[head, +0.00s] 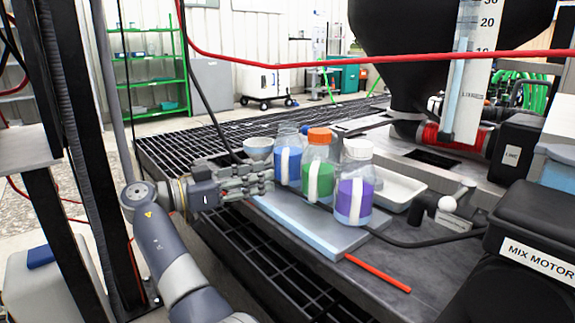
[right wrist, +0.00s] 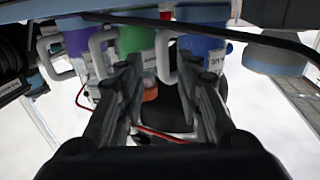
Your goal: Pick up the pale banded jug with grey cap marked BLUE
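The pale jug with a blue band and grey cap (head: 288,157) stands leftmost in a row of three on a light slab. In the right wrist view it appears upside down as the blue jug (right wrist: 203,45), with a pale handle and partly legible lettering. My right gripper (head: 270,178) is just left of it, fingers pointing at it. In the right wrist view the fingers (right wrist: 160,68) are spread apart, with the jug's handle near the tips; I cannot tell whether they touch. My left gripper is not in view.
A green-banded jug with an orange cap (head: 318,167) and a purple-banded jug with a white cap (head: 354,185) stand close on the right. A bowl (head: 258,148) sits behind the gripper. A white tray (head: 397,190) lies behind the jugs. A red rod (head: 377,273) lies in front.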

